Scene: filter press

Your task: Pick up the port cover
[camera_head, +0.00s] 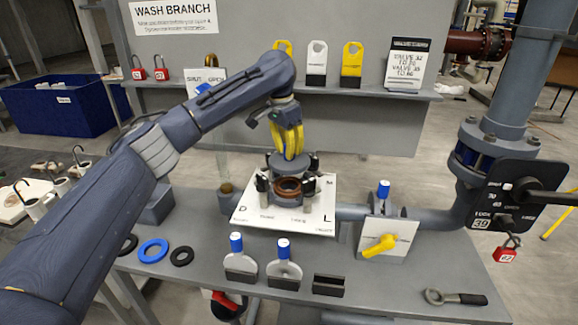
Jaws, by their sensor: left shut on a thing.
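My left gripper (287,188) reaches down over the middle of the bench, above the white lettered plate (318,218). It is shut on a round brown-copper piece (288,185), which looks like the port cover. The fingers sit around its sides and hide part of it. I cannot tell whether the piece touches the plate or is held just above it. My right gripper is not in view.
Blue-topped tags (237,262) stand in front, with a ring spanner (455,297) at front right. Blue and black rings (152,251) lie at left. A shelf (350,92) with tags runs behind.

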